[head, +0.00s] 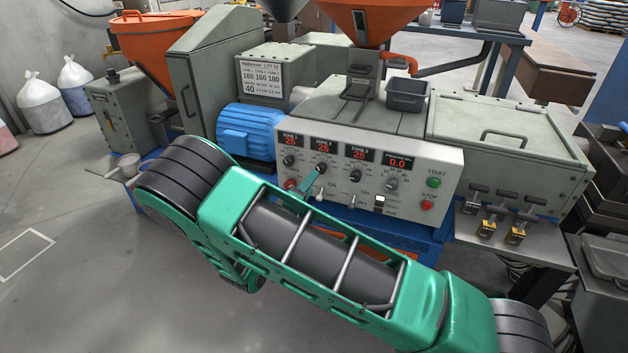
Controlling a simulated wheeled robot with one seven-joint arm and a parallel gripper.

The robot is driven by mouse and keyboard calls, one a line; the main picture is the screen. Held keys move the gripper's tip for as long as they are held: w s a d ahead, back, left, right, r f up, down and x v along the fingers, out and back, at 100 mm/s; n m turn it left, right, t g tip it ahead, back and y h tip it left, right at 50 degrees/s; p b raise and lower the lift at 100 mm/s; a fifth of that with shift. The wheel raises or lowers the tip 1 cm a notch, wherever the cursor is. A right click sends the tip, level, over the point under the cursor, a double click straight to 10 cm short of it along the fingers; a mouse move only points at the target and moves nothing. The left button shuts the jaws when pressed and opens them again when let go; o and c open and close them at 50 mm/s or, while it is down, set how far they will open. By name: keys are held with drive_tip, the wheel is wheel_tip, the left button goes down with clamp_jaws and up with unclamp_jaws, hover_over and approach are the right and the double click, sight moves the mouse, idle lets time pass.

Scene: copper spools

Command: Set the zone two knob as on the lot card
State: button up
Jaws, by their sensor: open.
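The zone two display (322,146) reads 25, like zones one and three. The zone two knob (321,168) is a small dark knob below it; its pointer is too small to read. The lot card (262,80) on the grey housing shows 160, 160, 180 for zones one to three, and 40 below. My gripper (312,181) is open, its teal fingertip just below and left of the zone two knob. Whether they touch I cannot tell; my arm hides most of the gripper.
The zone one knob (289,160) and zone three knob (355,176) sit close on either side. A red button (291,184), toggle switches, and the start button (434,182) and stop button (427,205) are nearby. A blue motor (250,133) is left of the panel.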

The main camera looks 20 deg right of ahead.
drive_tip(key=shift+v, duration=1.35)
drive_tip(key=shift+d, duration=0.1)
drive_tip(key=s+d+r+m+g+h, duration=0.1)
drive_tip(key=s+d+r+m+g, duration=0.2)
drive_tip(key=d, duration=0.5)
drive_tip(key=s+d+r+m+g, duration=0.1)
drive_tip(key=s+d+m+g, duration=0.1)
drive_tip(key=d+m+g, duration=0.45)
drive_tip(key=s+d+r+m+g+y, duration=0.1)
drive_tip(key=s+d+r+g+y, duration=0.25)
drive_tip(key=s+d, duration=0.7)
drive_tip(key=s+r+m+y, duration=0.1)
drive_tip(key=s+r+y, duration=0.3)
drive_tip(key=s, duration=0.8)
drive_tip(key=s+r+m+y, duration=0.2)
drive_tip(key=s+r+y, duration=0.2)
drive_tip(key=s, duration=0.9)
drive_tip(key=shift+s+a+g, duration=0.35)
drive_tip(key=shift+a+g, duration=0.05)
drive_tip(key=shift+a, duration=0.05)
drive_tip(key=shift+r+m+y, duration=0.1)
drive_tip(key=shift+m+y, duration=0.15)
